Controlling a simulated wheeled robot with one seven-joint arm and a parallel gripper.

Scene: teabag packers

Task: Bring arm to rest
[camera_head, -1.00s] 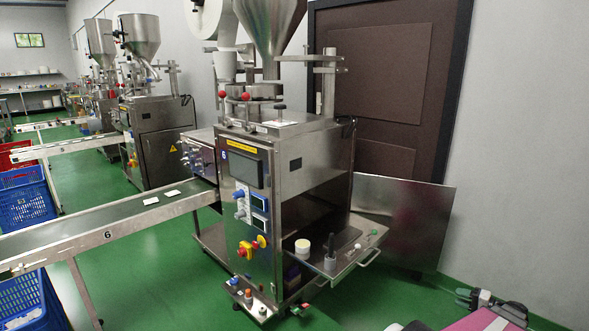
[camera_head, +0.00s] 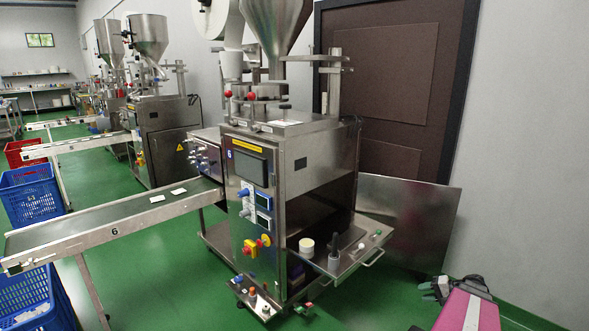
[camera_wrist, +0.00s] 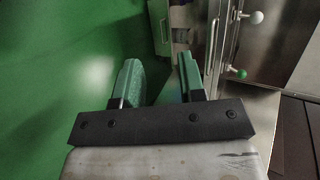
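My gripper (camera_wrist: 158,62) shows in the wrist view with two green fingers apart and nothing between them. Green floor and the edge of a steel machine lie beyond it. In the head view my gripper (camera_head: 436,288) is at the lower right, beside my pink arm link (camera_head: 470,310). It is in front of the wall and clear of the packing machine (camera_head: 262,190).
The machine's steel side tray (camera_head: 345,248) sticks out with a white jar (camera_head: 306,247) and a dark-handled tool on it. A conveyor (camera_head: 130,222) runs left, with blue crates (camera_head: 30,195) beside it. A brown door (camera_head: 395,90) stands behind. Green floor (camera_head: 180,285) is open in front.

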